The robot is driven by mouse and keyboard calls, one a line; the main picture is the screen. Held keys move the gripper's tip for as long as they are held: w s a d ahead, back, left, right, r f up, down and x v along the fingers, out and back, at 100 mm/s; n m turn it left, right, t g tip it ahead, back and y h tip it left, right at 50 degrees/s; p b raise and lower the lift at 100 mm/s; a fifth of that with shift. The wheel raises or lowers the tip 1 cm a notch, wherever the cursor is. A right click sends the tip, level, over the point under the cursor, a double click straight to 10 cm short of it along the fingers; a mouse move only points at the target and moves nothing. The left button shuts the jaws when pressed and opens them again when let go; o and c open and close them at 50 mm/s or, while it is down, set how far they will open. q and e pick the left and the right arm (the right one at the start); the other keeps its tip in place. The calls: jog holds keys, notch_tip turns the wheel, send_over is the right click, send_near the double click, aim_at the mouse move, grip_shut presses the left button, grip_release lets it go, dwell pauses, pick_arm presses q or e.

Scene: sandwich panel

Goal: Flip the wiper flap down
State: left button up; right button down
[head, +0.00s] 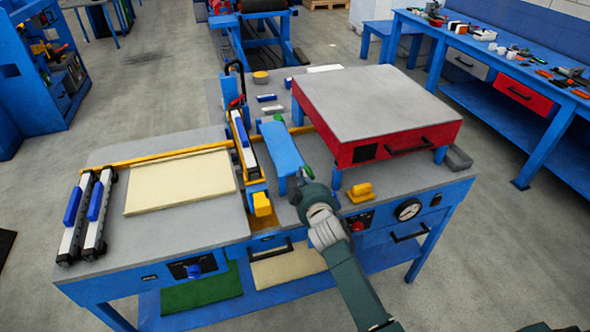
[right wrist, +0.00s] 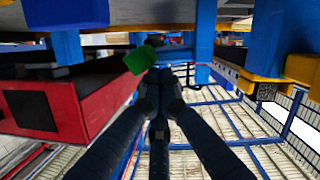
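The wiper flap, as far as I can tell, is the long blue panel (head: 284,148) in the middle of the machine in the head view; it slopes down toward the front. My right gripper (head: 304,178) is at its lower front end, on the right side; whether they touch is unclear. A small green piece (head: 307,171) shows at the fingertips, and a green block (right wrist: 140,59) shows just beyond them in the right wrist view. The right fingers (right wrist: 160,78) come together at the tips with nothing visible between them. My left gripper is not in view.
A red box with a grey top (head: 380,105) stands close right of the gripper. A yellow knob (head: 360,192) and a gauge (head: 408,209) are at the front right. A tan panel (head: 180,182) lies left. Yellow-and-blue rails (head: 247,150) stand left of the flap.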

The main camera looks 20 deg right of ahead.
jog(key=shift+d+f+m+y, duration=0.3)
jog(key=shift+f+m, duration=0.2)
jog(key=shift+m, duration=0.2)
jog(key=shift+d+f+m+y+p, duration=0.15)
jog(key=shift+f+m+y+p, duration=0.3)
jog(key=shift+m, duration=0.45)
jog(key=shift+f, duration=0.5)
jog(key=shift+f, duration=0.15)
